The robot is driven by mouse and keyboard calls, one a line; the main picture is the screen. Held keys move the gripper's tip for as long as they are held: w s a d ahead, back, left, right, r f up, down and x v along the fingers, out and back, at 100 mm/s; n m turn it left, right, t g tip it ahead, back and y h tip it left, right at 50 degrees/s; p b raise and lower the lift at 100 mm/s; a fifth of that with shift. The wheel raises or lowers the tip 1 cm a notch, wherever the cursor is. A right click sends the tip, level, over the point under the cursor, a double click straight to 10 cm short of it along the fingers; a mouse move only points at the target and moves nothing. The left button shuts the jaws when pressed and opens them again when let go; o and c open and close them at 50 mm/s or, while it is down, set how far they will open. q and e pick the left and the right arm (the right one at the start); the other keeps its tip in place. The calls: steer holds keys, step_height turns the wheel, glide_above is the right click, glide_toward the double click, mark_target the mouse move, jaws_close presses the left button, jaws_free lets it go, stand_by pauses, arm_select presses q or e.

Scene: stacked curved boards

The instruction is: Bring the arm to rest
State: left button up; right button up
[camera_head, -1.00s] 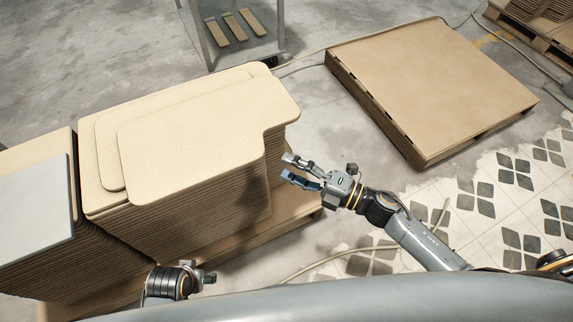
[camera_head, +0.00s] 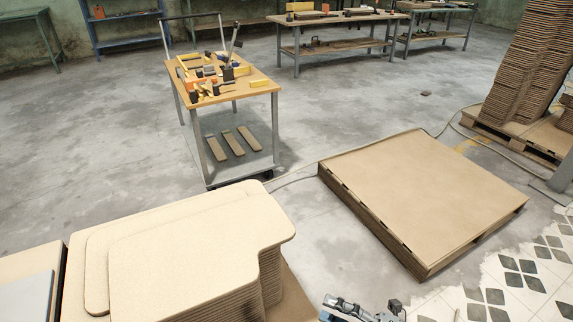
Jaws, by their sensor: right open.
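My right gripper (camera_head: 340,306) shows at the bottom edge of the head view, right of the stacked boards, with its fingers apart and nothing seen between them. Most of my right arm is cut off below the picture. The stack of tan curved boards (camera_head: 190,252) stands at the lower left, its top boards lying slightly offset. My right gripper is apart from the stack. My left gripper is out of the picture.
A bare board-topped pallet (camera_head: 425,190) lies on the floor at right. A tool cart (camera_head: 262,84) stands behind the stack. Workbenches (camera_head: 345,22) line the back. Tall board stacks (camera_head: 527,70) stand at far right. Grey floor between them is free.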

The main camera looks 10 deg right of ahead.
steer(key=w+d+f+m+t+h, duration=0.35)
steer(key=w+m+h, duration=0.2)
steer(key=m, duration=0.25)
steer(key=s+d+f+m+g+h, duration=0.2)
steer(key=d+f+m+h, duration=0.3)
steer(key=f+m+h, duration=0.6)
steer(key=s+a+f+m+g+y+p, duration=0.15)
steer(key=s+f+m+g+p, duration=0.3)
steer(key=s, duration=0.45)
steer(key=s+a+f+m+g+p, duration=0.2)
steer(key=s+f+m+g, duration=0.25)
steer(key=s+f, duration=0.3)
arm_select(q)
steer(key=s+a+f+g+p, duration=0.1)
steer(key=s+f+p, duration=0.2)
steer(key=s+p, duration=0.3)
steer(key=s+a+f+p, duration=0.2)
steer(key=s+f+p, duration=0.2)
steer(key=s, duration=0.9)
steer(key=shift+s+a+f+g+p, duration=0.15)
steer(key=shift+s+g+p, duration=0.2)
steer(key=shift+p, duration=0.55)
arm_select(e)
steer(key=s+d+f+n+g, duration=0.1)
steer(key=s+d+f, duration=0.1)
steer(key=s, duration=1.5)
steer(key=shift+d+f+g, duration=0.3)
steer(key=shift+d+g, duration=0.05)
steer(key=shift+d, duration=0.05)
